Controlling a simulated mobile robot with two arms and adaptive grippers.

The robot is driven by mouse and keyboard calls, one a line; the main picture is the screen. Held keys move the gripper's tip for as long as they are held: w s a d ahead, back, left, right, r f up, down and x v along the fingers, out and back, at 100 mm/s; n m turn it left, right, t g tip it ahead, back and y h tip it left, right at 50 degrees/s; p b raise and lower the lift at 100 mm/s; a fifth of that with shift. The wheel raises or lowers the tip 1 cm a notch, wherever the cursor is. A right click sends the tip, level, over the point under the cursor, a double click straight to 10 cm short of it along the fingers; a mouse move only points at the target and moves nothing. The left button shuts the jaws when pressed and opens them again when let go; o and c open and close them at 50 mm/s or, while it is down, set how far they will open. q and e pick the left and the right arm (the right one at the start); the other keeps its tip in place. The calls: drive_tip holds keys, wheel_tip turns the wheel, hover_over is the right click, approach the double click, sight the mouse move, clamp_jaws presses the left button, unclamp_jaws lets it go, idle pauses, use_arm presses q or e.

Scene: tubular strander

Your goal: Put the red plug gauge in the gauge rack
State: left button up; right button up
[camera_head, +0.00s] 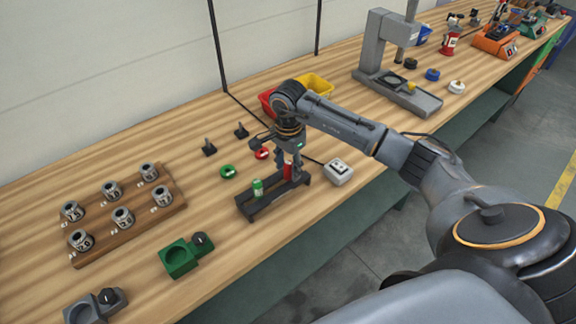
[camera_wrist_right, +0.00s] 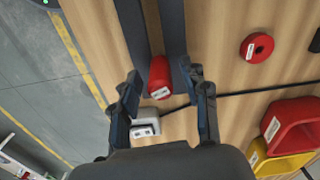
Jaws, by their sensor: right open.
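The red plug gauge (camera_head: 287,172) stands at the right end of the dark gauge rack (camera_head: 262,206), partly hidden by my right gripper (camera_head: 288,168). In the right wrist view the red gauge (camera_wrist_right: 160,78) shows at the rack's end, between its two dark walls (camera_wrist_right: 176,30). My right gripper (camera_wrist_right: 163,88) is open, with one finger on each side of the red gauge. I cannot tell whether the fingers touch it. A green plug gauge (camera_head: 257,187) stands in the same rack, nearer its left end. My left gripper is not in view.
A grey-white box (camera_head: 338,171) sits close to the rack's right end. Red (camera_head: 262,153) and green (camera_head: 228,171) rings lie behind it. Red and yellow bins (camera_head: 318,85) stand farther back. A wooden block with several ring gauges (camera_head: 128,213) and a green fixture (camera_head: 180,259) are at left.

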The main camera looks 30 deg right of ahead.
drive_tip(key=shift+r, duration=0.3)
wheel_tip(320, 180, up, 10)
drive_tip(key=b, duration=0.3)
drive_tip(key=shift+r, duration=0.25)
drive_tip(key=shift+r+b, duration=0.3)
drive_tip(key=shift+r, duration=0.3)
